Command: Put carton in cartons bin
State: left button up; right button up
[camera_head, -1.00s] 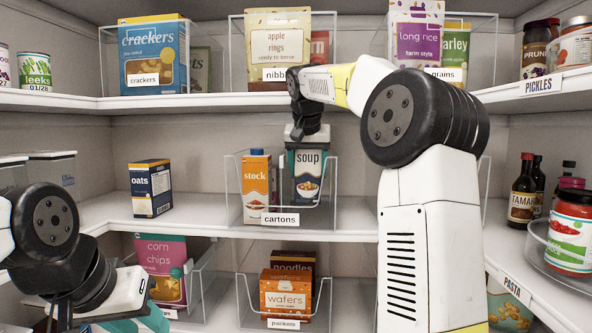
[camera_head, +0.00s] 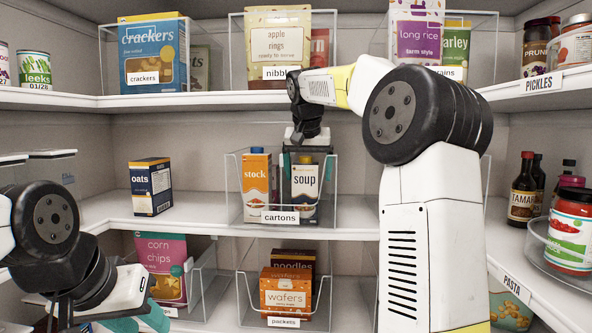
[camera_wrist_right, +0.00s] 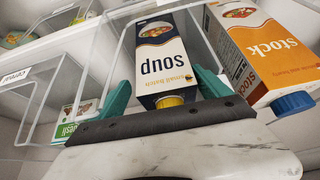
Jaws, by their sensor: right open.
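The navy-and-white soup carton (camera_head: 304,184) stands in the clear cartons bin (camera_head: 331,190) on the middle shelf, to the right of the orange stock carton (camera_head: 256,180). My right gripper (camera_head: 304,163) is above the soup carton, fingers pointing down. In the right wrist view, the soup carton (camera_wrist_right: 162,62) lies between the teal fingers of my open right gripper (camera_wrist_right: 163,92), with a gap showing beside it. The stock carton (camera_wrist_right: 262,50) is just beyond one finger. My left gripper (camera_head: 135,322) is low at the left, partly cut off; its opening is unclear.
An oats box (camera_head: 150,187) stands on the shelf left of the bin. The packets bin (camera_head: 322,300) with wafers and noodles is below, and the nibbles bin (camera_head: 331,25) is above.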

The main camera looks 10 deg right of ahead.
jog(key=shift+r, duration=0.25)
jog(key=v, duration=1.2)
jog(key=s+a+f+n+y, duration=0.3)
jog(key=s+f+n, duration=0.1)
jog(key=s+f, duration=2.3)
jog(key=shift+s+a+f+y, duration=0.15)
jog(key=shift+a+f+y, duration=0.1)
jog(key=shift+y, duration=0.15)
